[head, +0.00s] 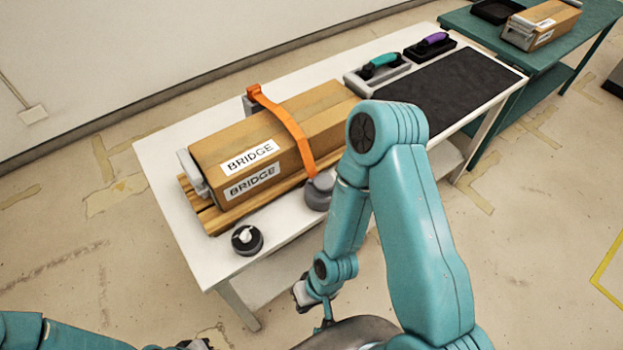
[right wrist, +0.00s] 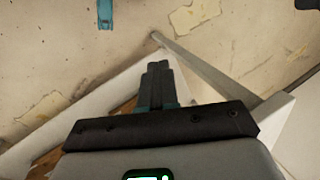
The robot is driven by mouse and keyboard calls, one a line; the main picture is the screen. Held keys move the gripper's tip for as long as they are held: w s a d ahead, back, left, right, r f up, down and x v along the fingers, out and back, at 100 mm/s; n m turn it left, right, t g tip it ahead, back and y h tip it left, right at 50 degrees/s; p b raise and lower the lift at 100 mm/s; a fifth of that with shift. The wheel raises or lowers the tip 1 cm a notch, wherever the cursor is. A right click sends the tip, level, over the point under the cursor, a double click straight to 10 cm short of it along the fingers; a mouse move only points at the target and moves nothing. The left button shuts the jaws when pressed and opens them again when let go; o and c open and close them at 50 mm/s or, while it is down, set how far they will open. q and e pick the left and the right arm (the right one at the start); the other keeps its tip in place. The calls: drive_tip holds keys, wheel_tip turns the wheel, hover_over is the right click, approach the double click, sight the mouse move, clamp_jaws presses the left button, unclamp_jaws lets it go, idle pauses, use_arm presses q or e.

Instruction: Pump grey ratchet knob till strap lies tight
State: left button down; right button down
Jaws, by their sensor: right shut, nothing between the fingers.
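A long cardboard box (head: 230,150) marked BRIDGE lies on a wooden pallet (head: 215,222) on the white table. An orange strap (head: 288,122) arcs over the box from a post at the back to the grey ratchet knob (head: 319,192) at the front edge. I cannot tell whether the strap touches the box all along. My right gripper (right wrist: 158,78) is shut and empty. In the head view the end of my right arm hangs low in front of the table, apart from the knob. Only a dark sliver of my left gripper (head: 195,345) shows at the bottom edge.
A round black piece with a white top (head: 247,239) stands at the table's front left. Two handled tools, one teal (head: 380,66) and one purple (head: 432,42), sit in holders beside a black mat (head: 450,90). A green table (head: 560,55) with another box stands behind right.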

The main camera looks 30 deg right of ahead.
drive_tip(key=shift+w+a, duration=0.1)
drive_tip(key=w+d+r+n+h, duration=0.4)
drive_tip(key=w+d+r, duration=0.2)
drive_tip(key=r, duration=0.3)
drive_tip(key=w+d+r+n+t+h, duration=0.1)
drive_tip(key=w+d+r+n+h, duration=0.3)
drive_tip(key=w+d+r, duration=0.2)
drive_tip(key=w+d+r+n+h, duration=0.5)
drive_tip(key=w+r, duration=0.3)
drive_tip(key=r, duration=0.3)
drive_tip(key=shift+w+d+r, duration=0.3)
drive_tip(key=shift+w+d, duration=0.1)
drive_tip(key=shift+f, duration=0.1)
